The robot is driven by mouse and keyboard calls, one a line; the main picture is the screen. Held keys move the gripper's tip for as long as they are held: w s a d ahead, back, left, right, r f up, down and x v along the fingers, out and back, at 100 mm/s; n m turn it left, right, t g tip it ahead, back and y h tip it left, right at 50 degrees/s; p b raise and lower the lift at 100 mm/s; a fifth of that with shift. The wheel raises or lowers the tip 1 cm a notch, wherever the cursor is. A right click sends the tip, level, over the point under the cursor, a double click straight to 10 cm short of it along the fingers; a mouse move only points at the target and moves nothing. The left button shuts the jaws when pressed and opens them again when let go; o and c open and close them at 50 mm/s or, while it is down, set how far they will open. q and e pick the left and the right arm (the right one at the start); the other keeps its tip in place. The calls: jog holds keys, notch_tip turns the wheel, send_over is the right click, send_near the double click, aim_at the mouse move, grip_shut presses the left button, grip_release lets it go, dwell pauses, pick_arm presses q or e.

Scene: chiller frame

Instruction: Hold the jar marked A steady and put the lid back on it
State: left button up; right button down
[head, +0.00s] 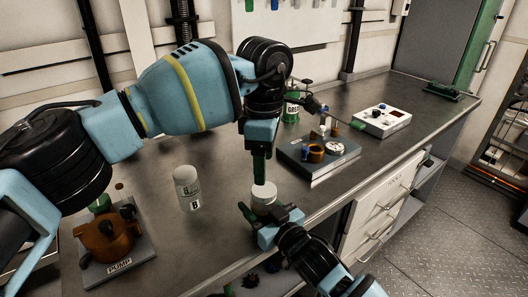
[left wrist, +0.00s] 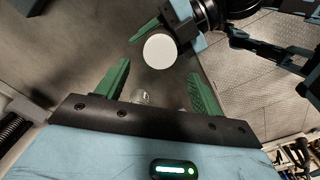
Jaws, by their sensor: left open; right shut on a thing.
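A white jar (head: 262,206) stands near the front edge of the bench, its mark hidden. My right gripper (head: 266,222) is shut around its side. A round white lid (head: 264,190) is on top of the jar; I cannot tell how firmly it sits. The lid also shows as a white disc in the left wrist view (left wrist: 160,51), beside the right gripper's green finger. My left gripper (head: 260,168) is open and empty just above the lid, fingers pointing down. Its two green fingers (left wrist: 160,88) are spread in the left wrist view.
A white jar marked B (head: 187,190) stands to the left. An orange pump (head: 108,238) is on a plate at front left. A grey block with fittings (head: 318,158) and a white switch box (head: 382,121) stand to the right. The bench edge is close to the right gripper.

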aim_at(264, 189)
pick_arm(q)
jog(key=n, duration=0.4)
jog(key=shift+r+n, duration=0.2)
jog(key=shift+n, duration=0.2)
jog(key=n, duration=0.4)
jog(key=shift+r+n, duration=0.15)
jog(key=shift+n, duration=0.15)
jog(key=n, duration=0.4)
jog(key=shift+r+n, duration=0.2)
jog(key=shift+n, duration=0.1)
jog(key=n, duration=0.4)
jog(key=shift+r, duration=0.15)
jog(key=shift+f, duration=4.05)
jog(key=shift+c, duration=0.4)
